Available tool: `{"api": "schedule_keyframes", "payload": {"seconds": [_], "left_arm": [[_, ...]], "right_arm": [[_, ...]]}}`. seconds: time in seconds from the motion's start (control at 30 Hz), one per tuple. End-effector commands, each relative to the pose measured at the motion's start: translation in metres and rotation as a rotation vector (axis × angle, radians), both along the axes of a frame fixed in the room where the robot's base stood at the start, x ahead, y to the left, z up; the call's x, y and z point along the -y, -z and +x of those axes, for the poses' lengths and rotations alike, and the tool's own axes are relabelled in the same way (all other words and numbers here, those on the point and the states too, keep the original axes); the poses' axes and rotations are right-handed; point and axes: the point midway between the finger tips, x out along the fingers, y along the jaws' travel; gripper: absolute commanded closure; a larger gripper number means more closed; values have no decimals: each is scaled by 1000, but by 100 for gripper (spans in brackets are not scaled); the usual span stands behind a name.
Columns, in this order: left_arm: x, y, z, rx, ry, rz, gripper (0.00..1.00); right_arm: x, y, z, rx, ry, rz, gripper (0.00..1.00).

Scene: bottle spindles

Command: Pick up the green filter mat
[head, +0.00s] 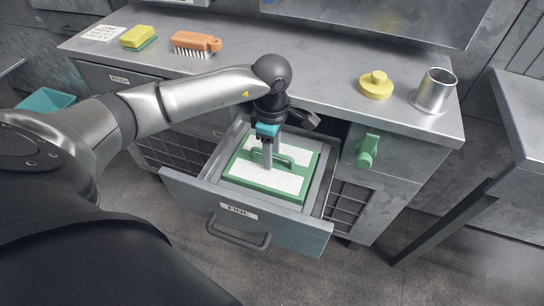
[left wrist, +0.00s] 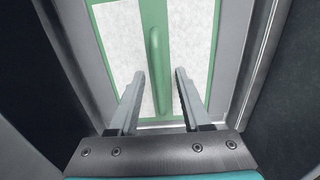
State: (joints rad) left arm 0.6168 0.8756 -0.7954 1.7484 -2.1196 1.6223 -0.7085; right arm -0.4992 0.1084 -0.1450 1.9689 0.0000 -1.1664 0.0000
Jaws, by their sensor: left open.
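The green filter mat (head: 242,179) lies in the open drawer; it has a green frame, white speckled panels and a raised green handle (head: 290,157). In the left wrist view the mat (left wrist: 199,50) fills the space ahead, with its handle (left wrist: 157,60) running lengthwise. My left gripper (head: 268,166) points down over the mat, at the handle. In the left wrist view the open fingers (left wrist: 158,84) stand on either side of the handle's line, apart from each other and empty. Whether they touch the mat cannot be told. My right gripper is not in view.
The drawer (head: 290,231) is pulled out, its walls close around the mat. A green knob (head: 367,151) sits right of it. On the counter are a sponge (head: 138,37), a brush (head: 196,42), a yellow stopper (head: 376,85) and a metal cup (head: 435,91).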

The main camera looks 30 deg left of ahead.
Motion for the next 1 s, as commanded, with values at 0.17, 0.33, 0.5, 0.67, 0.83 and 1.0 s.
{"api": "schedule_keyframes", "payload": {"seconds": [0.17,0.33,0.5,0.67,0.83,1.0], "left_arm": [[0,8,0,1,0,0,52],[0,7,0,2,0,0,52],[0,7,0,1,0,0,66],[0,7,0,1,0,0,84],[0,7,0,1,0,0,100],[0,7,0,1,0,0,100]], "right_arm": [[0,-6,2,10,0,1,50],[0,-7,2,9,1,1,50],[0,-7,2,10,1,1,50],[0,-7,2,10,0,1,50],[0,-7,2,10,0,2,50],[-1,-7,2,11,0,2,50]]}}
